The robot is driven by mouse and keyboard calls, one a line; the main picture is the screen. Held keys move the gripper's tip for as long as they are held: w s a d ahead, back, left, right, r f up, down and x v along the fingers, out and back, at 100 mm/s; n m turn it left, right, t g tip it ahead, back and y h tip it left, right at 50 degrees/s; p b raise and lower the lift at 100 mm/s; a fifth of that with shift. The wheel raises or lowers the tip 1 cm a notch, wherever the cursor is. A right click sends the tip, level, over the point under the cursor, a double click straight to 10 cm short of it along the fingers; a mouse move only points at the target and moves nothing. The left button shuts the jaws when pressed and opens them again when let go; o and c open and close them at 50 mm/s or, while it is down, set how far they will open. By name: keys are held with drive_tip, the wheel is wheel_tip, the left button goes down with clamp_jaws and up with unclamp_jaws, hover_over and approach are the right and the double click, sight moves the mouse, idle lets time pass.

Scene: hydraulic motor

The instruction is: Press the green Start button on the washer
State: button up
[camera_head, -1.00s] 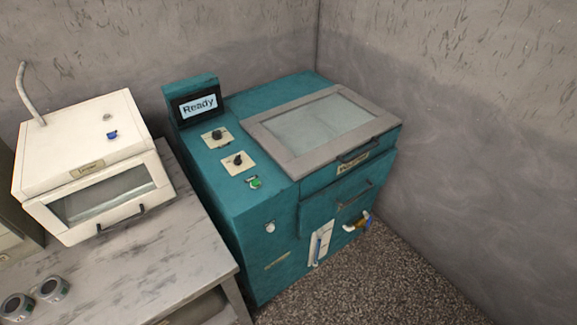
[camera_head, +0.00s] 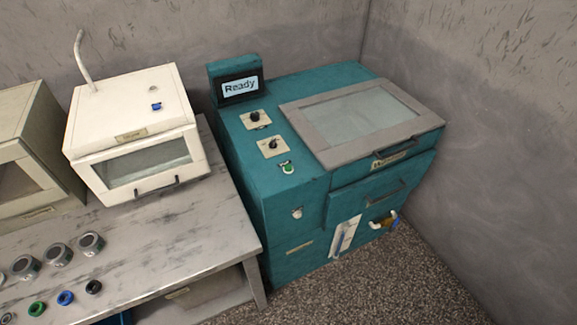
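The teal washer (camera_head: 300,215) stands in the corner of the room, right of the table. The green Start button (camera_head: 288,168) is on its top panel near the front, below two black knobs (camera_head: 273,145) on pale plates. The washer's display (camera_head: 240,87) reads "Ready". Its grey-framed lid (camera_head: 362,116) with a glass window is shut. My gripper is not in view, and nothing touches the button.
A grey table (camera_head: 190,232) holds a white oven-like box (camera_head: 135,135) with a blue button, and a second beige box (camera_head: 30,150) at the left. Several round metal parts and coloured rings (camera_head: 66,298) lie at its front left. Speckled floor (camera_head: 390,285) in front of the washer is clear.

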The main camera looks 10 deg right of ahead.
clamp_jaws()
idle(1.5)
